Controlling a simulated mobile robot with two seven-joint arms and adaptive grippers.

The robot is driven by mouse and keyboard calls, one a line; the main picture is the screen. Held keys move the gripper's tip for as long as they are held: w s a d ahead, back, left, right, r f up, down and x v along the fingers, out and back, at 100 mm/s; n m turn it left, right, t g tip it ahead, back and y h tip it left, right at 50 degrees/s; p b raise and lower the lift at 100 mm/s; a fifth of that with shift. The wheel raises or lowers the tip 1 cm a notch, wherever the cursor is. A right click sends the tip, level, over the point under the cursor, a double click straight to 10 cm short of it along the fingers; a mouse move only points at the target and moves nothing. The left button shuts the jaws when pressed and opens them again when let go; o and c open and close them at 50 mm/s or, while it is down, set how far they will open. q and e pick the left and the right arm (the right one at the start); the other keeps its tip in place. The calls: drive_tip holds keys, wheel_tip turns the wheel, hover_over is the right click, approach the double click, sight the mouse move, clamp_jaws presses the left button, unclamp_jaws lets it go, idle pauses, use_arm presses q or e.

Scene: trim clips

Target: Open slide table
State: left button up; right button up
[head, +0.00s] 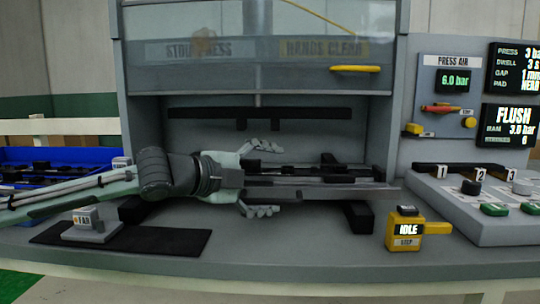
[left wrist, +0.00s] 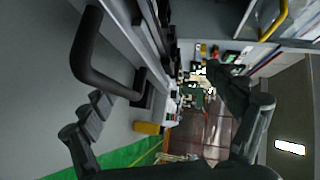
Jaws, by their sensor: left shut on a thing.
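The slide table (head: 335,192) is a grey plate with dark parts on it, in the bay under the raised clear guard. A black U-shaped handle (left wrist: 84,55) on its front shows large at the left of the left wrist view. My left gripper (head: 262,179) reaches in from the left at the table's front edge. The left wrist view shows both fingertips (left wrist: 168,97). My right gripper is not in view.
A yellow IDLE/STEP box (head: 405,230) stands front right. A numbered button panel (head: 480,205) is farther right. A TAB block (head: 88,226) sits on a black mat (head: 165,241) below my left arm. A blue bin (head: 70,156) is at the left.

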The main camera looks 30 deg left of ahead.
use_arm(q)
drive_tip(key=shift+s+a+r+b, duration=0.3)
drive_tip(key=shift+r+b, duration=0.3)
drive_tip(key=shift+r, duration=0.05)
drive_tip(key=shift+c, duration=1.2)
drive_tip(key=shift+b+v, duration=0.85)
drive_tip(key=shift+b, duration=0.05)
drive_tip(key=shift+c, duration=0.7)
drive_tip(key=shift+s, duration=0.35)
drive_tip(key=shift+b+v, duration=0.55)
drive_tip(key=shift+v, duration=0.4)
drive_tip(key=c, duration=0.4)
drive_tip(key=shift+s+a, duration=0.25)
drive_tip(key=shift+s, duration=0.8)
drive_tip(key=shift+s+a, duration=0.25)
drive_tip(key=shift+s, duration=0.75)
drive_tip(key=shift+c, duration=0.2)
